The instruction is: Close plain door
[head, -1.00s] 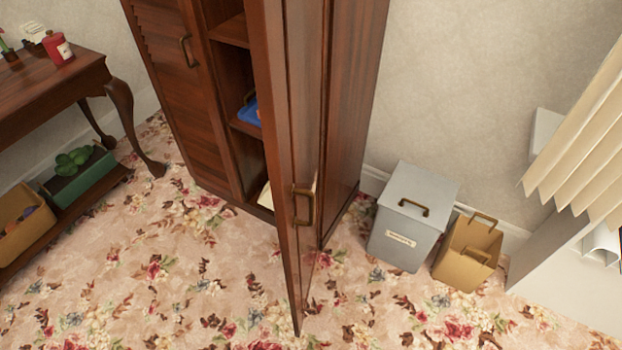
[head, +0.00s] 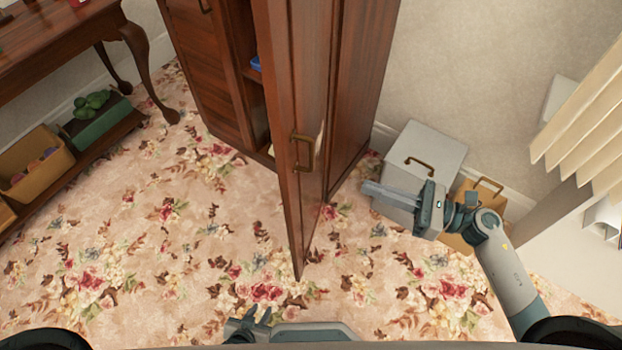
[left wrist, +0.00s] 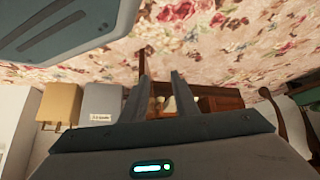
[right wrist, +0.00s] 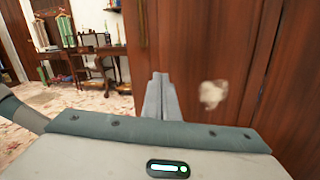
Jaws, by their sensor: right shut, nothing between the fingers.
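The plain door (head: 284,110) of the brown wardrobe stands swung open toward me in the head view, with its brass handle (head: 303,152) on the right-hand face. My right gripper (head: 368,189) is shut and empty, to the right of the door and apart from it, in front of the grey bin. In the right wrist view its fingers (right wrist: 161,78) point at brown wood panels (right wrist: 205,50). My left gripper (head: 250,322) is low at the bottom edge of the head view, left of the door's bottom corner. Its fingers (left wrist: 160,90) are apart and empty in the left wrist view.
A grey lidded bin (head: 435,150) and a tan box (head: 487,193) stand by the wall at right. A side table (head: 60,45) stands at left. Floral carpet (head: 190,270) left of the open door is clear.

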